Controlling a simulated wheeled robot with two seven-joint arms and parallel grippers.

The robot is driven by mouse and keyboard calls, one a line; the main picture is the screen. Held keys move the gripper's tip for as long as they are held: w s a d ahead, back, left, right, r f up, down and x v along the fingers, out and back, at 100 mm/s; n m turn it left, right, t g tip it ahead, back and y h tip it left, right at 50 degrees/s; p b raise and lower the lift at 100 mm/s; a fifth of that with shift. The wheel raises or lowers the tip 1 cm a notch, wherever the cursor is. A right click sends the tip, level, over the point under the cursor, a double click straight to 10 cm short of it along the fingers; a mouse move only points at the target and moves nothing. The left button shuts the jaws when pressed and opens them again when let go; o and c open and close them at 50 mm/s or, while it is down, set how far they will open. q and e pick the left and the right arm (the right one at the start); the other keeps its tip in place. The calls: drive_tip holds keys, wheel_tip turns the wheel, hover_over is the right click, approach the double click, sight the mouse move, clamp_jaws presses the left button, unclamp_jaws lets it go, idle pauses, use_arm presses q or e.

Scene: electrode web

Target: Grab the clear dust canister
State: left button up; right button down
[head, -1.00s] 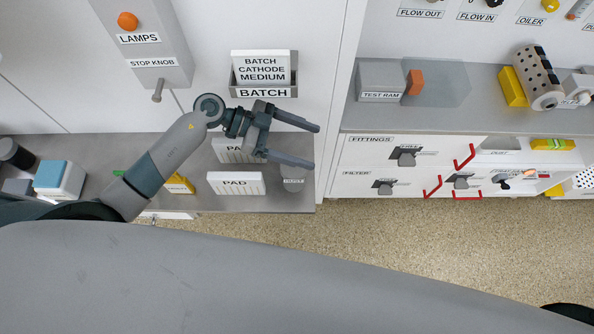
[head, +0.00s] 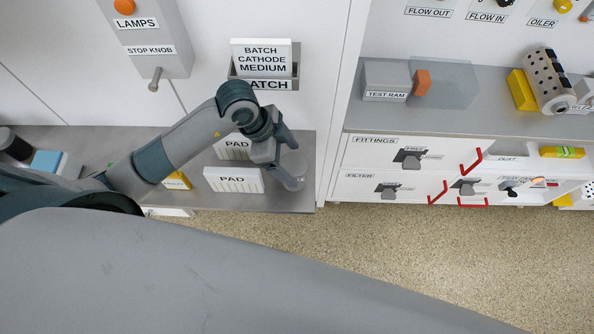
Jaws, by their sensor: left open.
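The clear dust canister (head: 296,165) stands at the right end of the grey left-hand shelf. It is see-through and faint, and its label is hidden now. My left gripper (head: 291,161) is open and points down and to the right at the canister. Its fingers overlap the canister in this view, one at its far side and one at its near side. I cannot tell whether they touch it. My right gripper is not in view.
Two white PAD boxes (head: 233,180) stand just left of the gripper. The batch holder (head: 264,84) is on the wall behind. A white cabinet side (head: 340,100) rises right of the canister. Open floor (head: 300,240) lies in front of the shelf.

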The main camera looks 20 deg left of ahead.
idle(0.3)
use_arm(q)
drive_tip(key=shift+x, duration=1.15)
drive_tip(key=shift+p, duration=0.3)
drive_tip(key=shift+s+d+f+p, duration=0.15)
drive_tip(key=shift+f+p, duration=0.2)
drive_tip(key=shift+f, duration=0.25)
drive_tip(key=shift+s+p+x, duration=0.2)
drive_tip(key=shift+p+x, duration=0.3)
drive_tip(key=shift+x, duration=1.45)
drive_tip(key=shift+w+f, duration=0.1)
drive_tip(key=shift+w, duration=0.05)
drive_tip(key=c, duration=1.2)
